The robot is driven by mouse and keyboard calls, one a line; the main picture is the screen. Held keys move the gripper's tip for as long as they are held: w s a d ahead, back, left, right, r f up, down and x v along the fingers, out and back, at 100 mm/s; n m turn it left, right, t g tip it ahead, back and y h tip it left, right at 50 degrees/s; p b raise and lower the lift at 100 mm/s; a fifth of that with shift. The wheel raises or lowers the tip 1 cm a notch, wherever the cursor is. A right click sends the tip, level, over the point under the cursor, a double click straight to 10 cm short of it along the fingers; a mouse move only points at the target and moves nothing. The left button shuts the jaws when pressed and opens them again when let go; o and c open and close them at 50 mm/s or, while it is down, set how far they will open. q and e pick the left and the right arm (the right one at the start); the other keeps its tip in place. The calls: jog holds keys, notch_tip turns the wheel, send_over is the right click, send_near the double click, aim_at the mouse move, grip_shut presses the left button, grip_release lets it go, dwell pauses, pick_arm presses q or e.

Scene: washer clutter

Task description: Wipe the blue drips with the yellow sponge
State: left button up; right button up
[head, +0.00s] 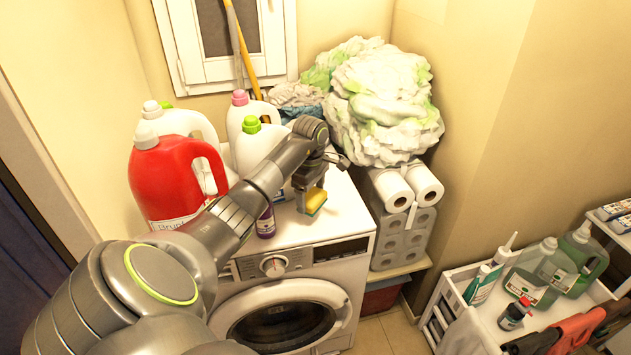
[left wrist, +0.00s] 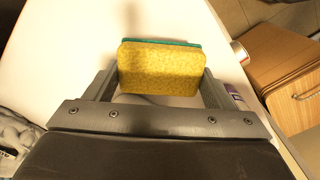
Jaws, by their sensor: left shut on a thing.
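The yellow sponge (head: 317,203), with a green scouring side, is in my left gripper (head: 312,191) just above or on the white top of the washing machine (head: 343,215); I cannot tell whether it touches. In the left wrist view, the sponge (left wrist: 162,70) is pinched between the two fingers of my left gripper (left wrist: 160,85), its yellow face toward the camera and the green edge at the far side. I see no blue drips in either view; the sponge and arm may cover them. My right gripper is not in view.
A small purple bottle (head: 265,224) stands left of the gripper at the front of the top. A red jug (head: 170,180) and white jugs (head: 257,145) stand at the left and back. A crumpled bundle (head: 385,105) and paper rolls (head: 393,190) are to the right.

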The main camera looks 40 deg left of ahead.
pick_arm(q)
jog(key=r, duration=0.1)
jog(key=r+p, duration=0.1)
jog(key=shift+s+a+r, duration=0.15)
jog(key=shift+a+r, duration=0.05)
jog(key=shift+r, duration=0.2)
jog(key=shift+d+r+p, duration=0.15)
jog(key=shift+r+p, duration=0.25)
jog(key=shift+r, duration=0.1)
